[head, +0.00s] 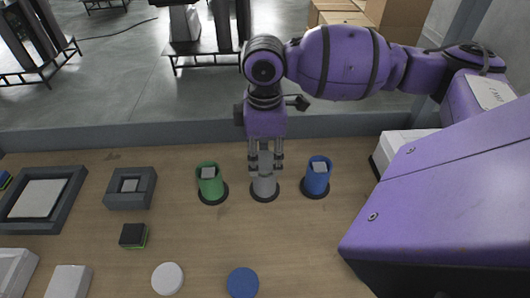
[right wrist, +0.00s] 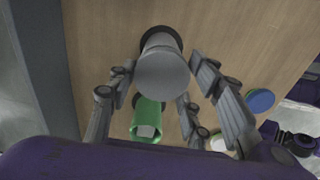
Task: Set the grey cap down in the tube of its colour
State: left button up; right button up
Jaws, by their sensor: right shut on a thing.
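The grey tube (head: 264,187) stands upright on a dark round base, between the green tube (head: 211,187) and the blue tube (head: 316,182). My right gripper (head: 265,166) points down over the grey tube, its fingers on either side of the tube's top. It is shut on the grey cap (right wrist: 162,76), a round disc over the tube's mouth in the right wrist view. I cannot tell whether the cap touches the rim. The inside of the grey tube is hidden. My left gripper is not in view.
The green and blue tubes are close on either side, each with a pale block inside. A white disc (head: 168,278) and a blue disc (head: 243,282) lie in front. A dark block (head: 134,235) and grey frame (head: 114,197) lie left. Table right of the blue disc is clear.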

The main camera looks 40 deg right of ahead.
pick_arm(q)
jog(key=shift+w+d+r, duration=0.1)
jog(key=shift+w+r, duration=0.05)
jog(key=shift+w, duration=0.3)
pick_arm(e)
jog(key=o, duration=1.2)
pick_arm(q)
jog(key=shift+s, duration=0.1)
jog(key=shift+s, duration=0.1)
pick_arm(e)
jog(key=shift+r+p, duration=2.2)
jog(key=shift+r, duration=1.3)
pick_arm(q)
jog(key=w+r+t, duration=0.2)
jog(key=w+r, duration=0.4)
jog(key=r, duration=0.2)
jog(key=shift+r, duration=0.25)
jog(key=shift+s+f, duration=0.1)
pick_arm(e)
jog(key=shift+f, duration=0.1)
